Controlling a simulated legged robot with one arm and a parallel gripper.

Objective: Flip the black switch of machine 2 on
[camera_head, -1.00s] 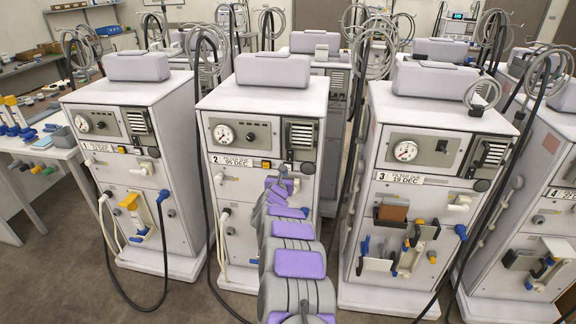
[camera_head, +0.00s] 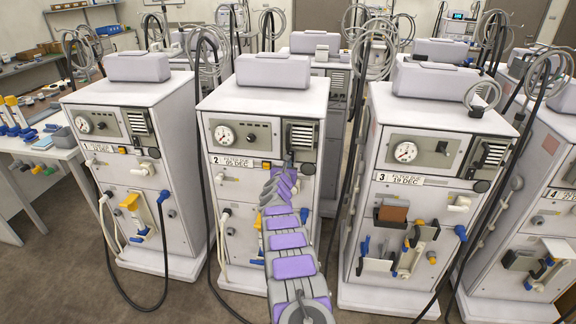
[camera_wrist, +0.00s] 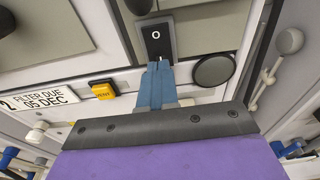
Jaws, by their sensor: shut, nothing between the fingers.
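Machine 2 (camera_head: 262,116) is a white cabinet with a gauge, a vent and a "2 FILTER DUE 05 DEC" label. In the wrist view its black switch (camera_wrist: 157,37) shows a white "O" on its face. My gripper (camera_wrist: 159,66) is shut and empty, with its blue fingertips at the lower edge of the switch. I cannot tell whether they touch it. In the head view my gripper (camera_head: 288,160) is at the front of machine 2, below the vent, and my arm hides the switch.
An orange button (camera_wrist: 103,90) is left of my fingers, and a dark round knob (camera_wrist: 213,70) is close on their right. Machine 1 (camera_head: 125,180) and machine 3 (camera_head: 400,215) stand on either side. Hoses and cables hang between the machines.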

